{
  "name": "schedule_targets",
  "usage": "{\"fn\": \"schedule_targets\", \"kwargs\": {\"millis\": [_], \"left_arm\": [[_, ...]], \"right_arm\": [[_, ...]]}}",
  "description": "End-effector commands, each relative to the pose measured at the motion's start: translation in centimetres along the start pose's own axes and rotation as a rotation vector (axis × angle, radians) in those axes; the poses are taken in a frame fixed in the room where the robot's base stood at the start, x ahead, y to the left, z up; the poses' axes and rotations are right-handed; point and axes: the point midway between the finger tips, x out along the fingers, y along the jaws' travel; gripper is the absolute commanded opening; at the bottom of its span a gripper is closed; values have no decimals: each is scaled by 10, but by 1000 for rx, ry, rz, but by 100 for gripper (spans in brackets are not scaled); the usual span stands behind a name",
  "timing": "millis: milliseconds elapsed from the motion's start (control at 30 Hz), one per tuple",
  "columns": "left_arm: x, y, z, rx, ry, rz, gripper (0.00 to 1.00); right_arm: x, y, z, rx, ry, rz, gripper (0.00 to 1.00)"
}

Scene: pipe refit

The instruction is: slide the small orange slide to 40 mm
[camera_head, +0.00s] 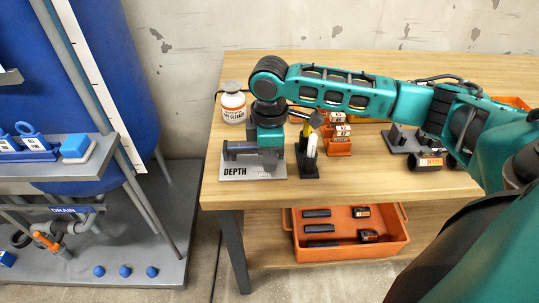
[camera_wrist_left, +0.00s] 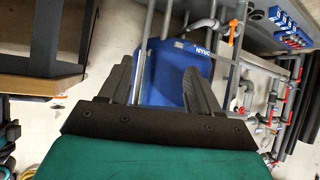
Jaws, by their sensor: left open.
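A grey gauge (camera_head: 238,151) stands on a light plate marked DEPTH (camera_head: 236,171) at the table's front left corner. My right gripper (camera_head: 268,158) points down over the right part of this gauge. Its fingertips are hard to make out, so I cannot tell whether it is open, shut or touching. I cannot see the small orange slide; my right gripper and wrist cover part of the gauge. No scale reading is legible. My left gripper (camera_wrist_left: 158,75) is open and empty in the left wrist view, facing the blue tank (camera_wrist_left: 172,75) and grey pipes.
On the wooden table (camera_head: 225,193), a white bottle (camera_head: 233,106) stands behind the gauge. A black holder with markers (camera_head: 308,155) and orange labelled blocks (camera_head: 338,140) are to the right. An orange bin (camera_head: 345,252) sits on the lower shelf. A blue tank rig (camera_head: 120,90) is at left.

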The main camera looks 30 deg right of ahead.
Motion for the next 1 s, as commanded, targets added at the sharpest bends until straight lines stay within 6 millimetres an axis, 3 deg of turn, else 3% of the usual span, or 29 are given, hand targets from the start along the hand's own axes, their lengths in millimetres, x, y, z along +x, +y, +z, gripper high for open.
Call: {"fn": "schedule_targets", "kwargs": {"millis": [467, 800, 1000], "left_arm": [[0, 0, 0, 1, 0, 0, 63], [-14, -8, -15, 12, 6, -20, 63], [-15, -14, -4, 13, -6, -33, 63]], "right_arm": [[-1, 0, 0, -1, 1, -1, 0], [-5, -1, -13, 0, 1, -3, 0], [-1, 0, -16, -1, 1, 0, 0]]}}
